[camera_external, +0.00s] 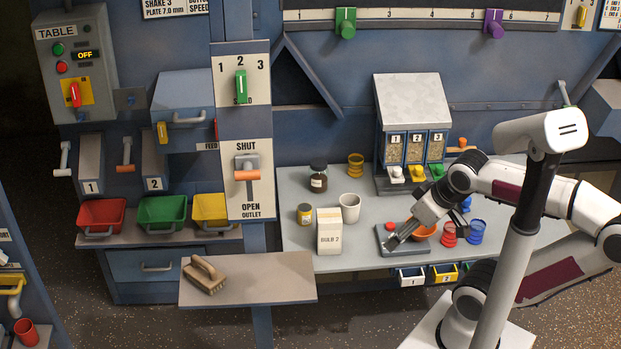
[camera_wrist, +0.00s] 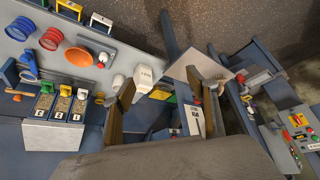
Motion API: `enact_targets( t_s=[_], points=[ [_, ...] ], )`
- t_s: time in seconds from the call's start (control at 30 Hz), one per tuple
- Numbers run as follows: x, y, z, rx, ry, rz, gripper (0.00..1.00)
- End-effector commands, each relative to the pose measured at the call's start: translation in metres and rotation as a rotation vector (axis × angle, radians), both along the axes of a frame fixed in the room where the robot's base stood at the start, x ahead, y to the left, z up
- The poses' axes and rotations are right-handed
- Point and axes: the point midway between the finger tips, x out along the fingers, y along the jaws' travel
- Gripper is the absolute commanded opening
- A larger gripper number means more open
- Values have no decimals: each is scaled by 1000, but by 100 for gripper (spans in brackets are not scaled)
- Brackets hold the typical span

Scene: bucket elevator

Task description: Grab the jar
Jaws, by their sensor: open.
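A dark brown jar (camera_external: 318,178) with a pale label stands upright at the back left of the grey worktable. A smaller jar with a yellow lid (camera_external: 304,213) stands in front of it, beside a white box (camera_external: 330,232). My gripper (camera_external: 403,233) is open and appears empty, above the small scale, to the right of both jars and apart from them. In the wrist view its two fingers (camera_wrist: 165,100) spread apart. There the box (camera_wrist: 147,75) shows between them, with a yellow patch beside it that may be the smaller jar. I cannot make out the dark jar there.
A white cup (camera_external: 350,207) stands beside the box. An orange bowl (camera_external: 424,232), red spool (camera_external: 448,234) and blue spool (camera_external: 476,231) are near my gripper. A dispenser (camera_external: 412,130) stands behind. A brush (camera_external: 204,274) lies on the lower left shelf.

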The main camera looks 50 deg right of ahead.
Motion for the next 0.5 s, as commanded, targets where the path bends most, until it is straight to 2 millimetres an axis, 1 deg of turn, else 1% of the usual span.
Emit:
enact_targets(
  t_s=[0.37,0.5],
  points=[
    [0,0,0,0,0,0,58],
    [5,0,1,4,-5,0,58]
  ],
)
